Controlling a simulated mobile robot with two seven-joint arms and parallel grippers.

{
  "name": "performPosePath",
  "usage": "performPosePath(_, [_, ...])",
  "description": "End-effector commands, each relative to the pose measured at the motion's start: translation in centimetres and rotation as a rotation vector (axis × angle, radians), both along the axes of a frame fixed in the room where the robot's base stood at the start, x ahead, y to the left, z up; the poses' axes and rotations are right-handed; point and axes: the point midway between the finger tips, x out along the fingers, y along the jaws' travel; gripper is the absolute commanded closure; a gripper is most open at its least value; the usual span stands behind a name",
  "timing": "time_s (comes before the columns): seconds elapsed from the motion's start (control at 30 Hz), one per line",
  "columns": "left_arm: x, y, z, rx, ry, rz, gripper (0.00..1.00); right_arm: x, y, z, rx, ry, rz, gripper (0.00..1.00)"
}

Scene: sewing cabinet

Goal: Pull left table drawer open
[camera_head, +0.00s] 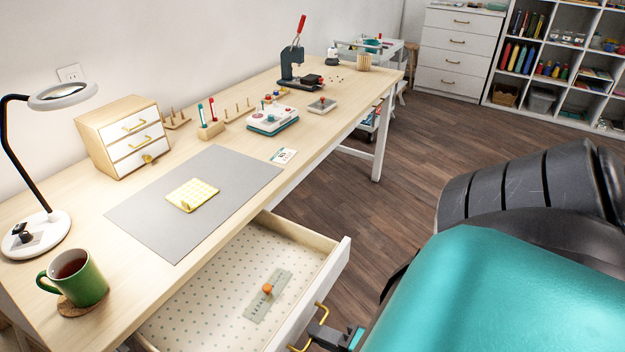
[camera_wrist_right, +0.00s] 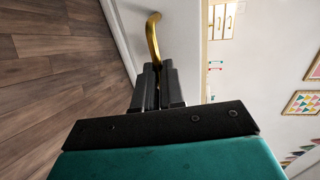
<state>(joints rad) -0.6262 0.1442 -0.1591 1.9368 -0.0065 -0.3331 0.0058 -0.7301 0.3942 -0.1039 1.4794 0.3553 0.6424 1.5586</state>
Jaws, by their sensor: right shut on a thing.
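The left table drawer (camera_head: 331,277) is pulled out from under the wooden table. Its inside has a dotted liner, with a grey-green strip (camera_head: 262,304) and a small orange knob on it. The drawer's gold handle (camera_head: 318,312) is on the white front, and it also shows in the right wrist view (camera_wrist_right: 154,36). My right gripper (camera_head: 322,330) is shut on this handle; its black fingers (camera_wrist_right: 158,82) close around the handle in the wrist view. My left gripper is not in view.
The wooden table (camera_head: 225,246) holds a grey mat (camera_head: 140,213), a green mug (camera_head: 88,284), a lamp (camera_head: 45,232) and a small drawer box (camera_head: 122,135). My teal arm fills the lower right. The wooden floor (camera_head: 415,135) is open beyond the table.

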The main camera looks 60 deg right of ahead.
Motion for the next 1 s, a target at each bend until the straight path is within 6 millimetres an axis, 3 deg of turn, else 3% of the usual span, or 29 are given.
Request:
performPosePath(0.43, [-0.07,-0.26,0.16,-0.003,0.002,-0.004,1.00,-0.16,-0.08,0.05,-0.001,-0.002,0.000,1.00])
performPosePath(0.47, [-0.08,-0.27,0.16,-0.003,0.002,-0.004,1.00,-0.15,-0.08,0.05,-0.001,-0.002,0.000,0.89])
performPosePath(0.7, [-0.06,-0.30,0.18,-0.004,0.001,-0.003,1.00,-0.15,-0.04,0.03,-0.001,-0.001,0.000,0.66])
performPosePath(1.0, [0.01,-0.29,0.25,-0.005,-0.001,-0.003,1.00,-0.54,-0.04,0.06,0.000,0.001,0.001,0.66])
